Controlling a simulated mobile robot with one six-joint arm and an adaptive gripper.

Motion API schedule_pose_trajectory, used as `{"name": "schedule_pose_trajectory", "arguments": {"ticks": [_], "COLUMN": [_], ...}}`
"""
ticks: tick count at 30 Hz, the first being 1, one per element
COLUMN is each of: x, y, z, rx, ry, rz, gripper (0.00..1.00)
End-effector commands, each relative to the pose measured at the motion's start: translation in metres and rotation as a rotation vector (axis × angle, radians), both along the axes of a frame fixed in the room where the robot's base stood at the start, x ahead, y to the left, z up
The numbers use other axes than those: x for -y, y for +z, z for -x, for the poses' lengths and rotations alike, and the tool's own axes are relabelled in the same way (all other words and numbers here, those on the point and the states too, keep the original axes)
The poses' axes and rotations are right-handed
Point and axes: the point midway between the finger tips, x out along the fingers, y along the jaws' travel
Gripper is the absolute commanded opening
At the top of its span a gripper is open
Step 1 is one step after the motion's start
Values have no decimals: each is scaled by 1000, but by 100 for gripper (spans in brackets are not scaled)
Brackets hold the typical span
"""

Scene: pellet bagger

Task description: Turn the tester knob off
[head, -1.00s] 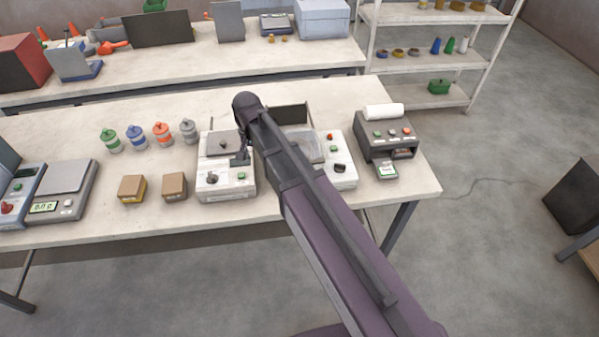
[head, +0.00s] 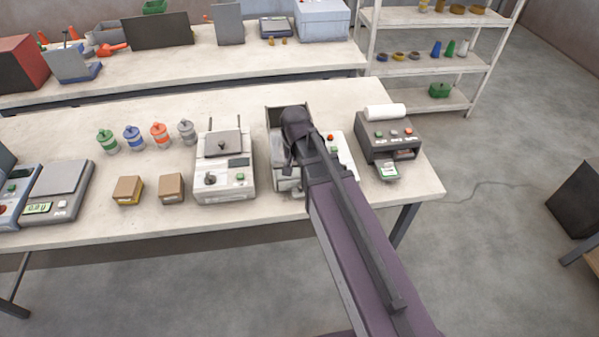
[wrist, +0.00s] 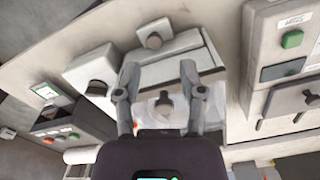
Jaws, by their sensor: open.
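A grey machine (head: 277,184) with an open box-like chamber stands right of the table's middle, partly hidden by my arm. A third round grip (wrist: 165,103) is on a clear cover between my fingers. No label shows which knob is the tester's, and no pointer position is readable. My gripper (wrist: 160,80) is open and empty above this machine; it also shows in the head view (head: 290,165). Contact cannot be told.
A second machine (head: 225,188) with a knob (head: 210,179) and green button stands close on the left. A dark printer (head: 375,135) stands on the right. Several bottles, two small boxes (head: 171,188) and a scale (head: 62,180) are further left. The table's front strip is clear.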

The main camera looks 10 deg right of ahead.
Motion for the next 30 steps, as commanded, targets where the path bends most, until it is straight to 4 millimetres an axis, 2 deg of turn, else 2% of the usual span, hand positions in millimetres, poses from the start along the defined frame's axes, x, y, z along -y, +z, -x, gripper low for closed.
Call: {"name": "schedule_pose_trajectory", "arguments": {"ticks": [7,23,30], "x": [10,11,-5], "y": [-3,-3,1], "z": [6,6,-1], "rx": [0,0,23], "ry": [-3,-3,43], "rz": [0,0,-1], "gripper": [51,51,51]}}
